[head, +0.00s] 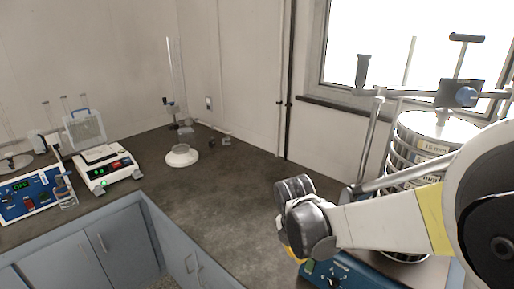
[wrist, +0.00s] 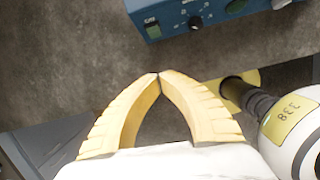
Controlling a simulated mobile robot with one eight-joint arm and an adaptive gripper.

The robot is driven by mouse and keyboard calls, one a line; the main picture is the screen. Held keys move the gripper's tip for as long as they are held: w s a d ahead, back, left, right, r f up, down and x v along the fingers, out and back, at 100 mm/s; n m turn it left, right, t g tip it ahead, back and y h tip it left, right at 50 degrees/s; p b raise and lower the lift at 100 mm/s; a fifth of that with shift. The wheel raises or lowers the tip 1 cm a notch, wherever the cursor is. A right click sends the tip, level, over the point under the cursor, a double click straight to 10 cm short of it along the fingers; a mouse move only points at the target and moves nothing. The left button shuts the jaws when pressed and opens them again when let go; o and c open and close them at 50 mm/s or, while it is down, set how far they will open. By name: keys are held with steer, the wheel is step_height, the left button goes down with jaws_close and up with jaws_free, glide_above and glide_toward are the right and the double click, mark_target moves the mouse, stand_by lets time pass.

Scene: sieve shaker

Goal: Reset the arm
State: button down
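My arm reaches in from the right in the head view, with its bent end over the bench. My gripper (wrist: 160,76) shows in the wrist view as two yellow fingers whose tips meet. Nothing shows between them. In the head view the gripper is mostly hidden behind the arm's end, with only a bit of yellow showing. The sieve shaker stands at the right, with a stack of sieves (head: 430,131) partly behind my arm. Its blue control base (head: 335,274) is low beside my gripper, and also shows at the top of the wrist view (wrist: 190,16), apart from the fingertips.
A white round dish (head: 182,156) and a stand (head: 183,125) are at the back of the dark bench (head: 225,200). A balance (head: 108,169) and a blue instrument (head: 30,197) stand at the left. The middle bench is clear. Shaker rods and a clamp handle (head: 466,39) rise near my arm.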

steer(key=s+d+r+m+t+b, duration=0.1)
steer(key=s+d+r+m+t, duration=0.1)
steer(key=s+r+m, duration=0.2)
steer(key=s+d+r+m+t+y+b, duration=0.1)
steer(key=s+d+r+m+t+b, duration=0.1)
steer(key=s+m, duration=0.9)
step_height(320, 180, up, 2)
steer(key=d+m+t, duration=0.1)
steer(key=m, duration=0.9)
steer(key=shift+r+m+y, duration=0.25)
steer(key=shift+m+y, duration=0.05)
